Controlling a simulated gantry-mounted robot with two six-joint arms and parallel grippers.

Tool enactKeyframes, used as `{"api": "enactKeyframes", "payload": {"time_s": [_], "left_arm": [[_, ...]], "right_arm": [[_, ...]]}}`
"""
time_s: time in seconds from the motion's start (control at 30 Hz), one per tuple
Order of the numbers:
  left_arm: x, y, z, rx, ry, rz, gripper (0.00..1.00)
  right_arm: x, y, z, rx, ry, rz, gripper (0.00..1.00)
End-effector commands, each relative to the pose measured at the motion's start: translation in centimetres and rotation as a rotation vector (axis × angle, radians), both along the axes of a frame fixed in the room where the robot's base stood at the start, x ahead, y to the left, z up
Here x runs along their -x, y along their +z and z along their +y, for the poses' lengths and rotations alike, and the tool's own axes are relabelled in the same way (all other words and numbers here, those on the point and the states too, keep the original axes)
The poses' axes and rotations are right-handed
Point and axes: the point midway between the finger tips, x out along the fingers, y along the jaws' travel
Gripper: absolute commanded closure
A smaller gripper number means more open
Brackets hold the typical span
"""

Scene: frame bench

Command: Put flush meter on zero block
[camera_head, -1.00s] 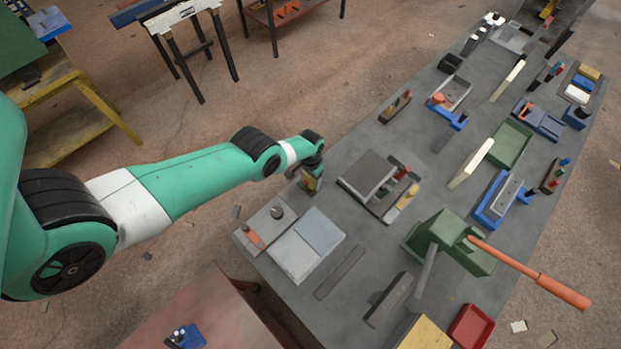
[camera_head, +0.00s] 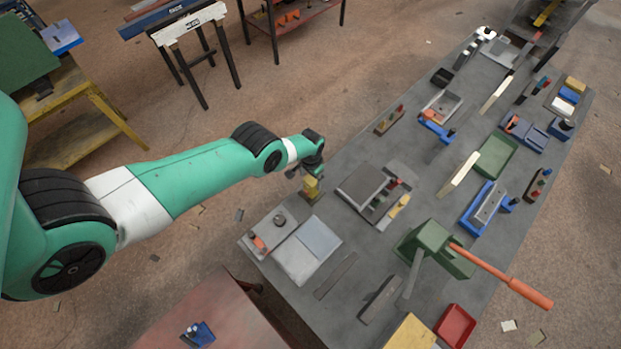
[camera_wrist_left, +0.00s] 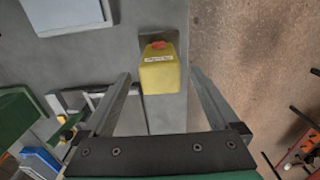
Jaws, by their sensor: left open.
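A yellow box-shaped device with a red top button and a white label, which looks like the flush meter (camera_wrist_left: 160,70), stands at the bench edge in the left wrist view. It also shows in the head view (camera_head: 311,187), just below my left gripper (camera_head: 309,172). In the wrist view, my left gripper (camera_wrist_left: 160,100) is open, its two fingers apart on either side of the meter's near end, and it holds nothing. The meter appears to stand on a grey strip or block; I cannot tell whether this is the zero block. My right gripper is not in view.
The grey bench (camera_head: 335,215) holds a pale plate (camera_head: 300,250), a dark plate (camera_head: 362,185) and a green press with an orange lever (camera_head: 435,245). Several trays and tools crowd its far side. The floor lies beyond the bench edge near my left arm.

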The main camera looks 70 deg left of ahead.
Motion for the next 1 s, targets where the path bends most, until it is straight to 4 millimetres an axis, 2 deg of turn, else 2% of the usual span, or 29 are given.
{"api": "enactKeyframes", "payload": {"time_s": [0.03, 0.13, 0.57, 0.67, 0.77, 0.87, 0.9, 0.97, 1.0], "left_arm": [[0.0, 2.0, 0.0, 0.000, 0.000, 0.001, 0.05], [0.0, 2.9, 0.0, 0.000, 0.000, 0.001, 0.05], [0.0, 2.9, 0.0, 0.000, 0.000, 0.001, 0.05], [-0.9, 3.4, 0.2, -0.012, -0.005, -0.019, 0.05], [-4.9, 5.4, 1.1, -0.063, -0.025, -0.112, 0.05], [-12.3, 10.4, 2.0, -0.155, -0.064, -0.296, 0.05], [-15.7, 13.4, 2.1, -0.195, -0.083, -0.389, 0.05], [-20.4, 18.8, 1.5, -0.255, -0.112, -0.540, 0.05], [-23.1, 22.7, 0.8, -0.291, -0.130, -0.642, 0.05]], "right_arm": [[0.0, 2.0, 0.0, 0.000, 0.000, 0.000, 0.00], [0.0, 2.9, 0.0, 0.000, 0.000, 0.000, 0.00], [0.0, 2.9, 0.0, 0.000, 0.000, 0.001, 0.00], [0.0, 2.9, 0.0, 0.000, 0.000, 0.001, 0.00], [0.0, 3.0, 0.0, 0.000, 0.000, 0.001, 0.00], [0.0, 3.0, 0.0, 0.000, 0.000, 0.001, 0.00], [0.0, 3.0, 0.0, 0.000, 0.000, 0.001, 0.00], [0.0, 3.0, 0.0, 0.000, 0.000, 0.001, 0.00], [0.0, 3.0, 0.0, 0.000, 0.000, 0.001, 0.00]]}}
